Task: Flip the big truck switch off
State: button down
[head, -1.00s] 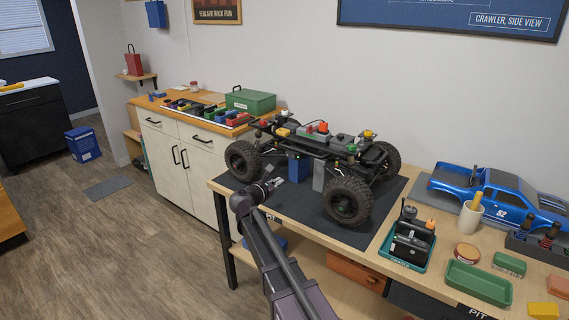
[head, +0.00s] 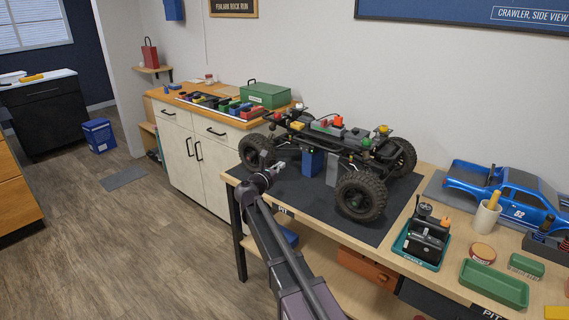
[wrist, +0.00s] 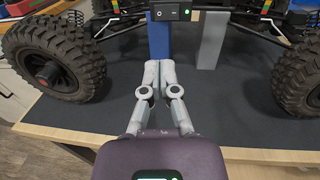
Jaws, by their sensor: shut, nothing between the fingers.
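The big truck is a bare crawler chassis (head: 335,140) with large black tires, raised on a blue stand (head: 312,161) and a grey stand (head: 333,168). In the head view my gripper (head: 280,168) is beside the near left tire, apart from the switch.
The truck stands on a dark mat (head: 305,198) on the wooden bench. To its right are a black controller in a teal tray (head: 422,250), a blue truck body (head: 508,190), a cup (head: 486,216) and a green tray (head: 493,284). The mat's front part is clear.

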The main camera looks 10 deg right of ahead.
aim_at(302, 149)
jog(key=x, duration=1.3)
jog(key=shift+d, duration=0.1)
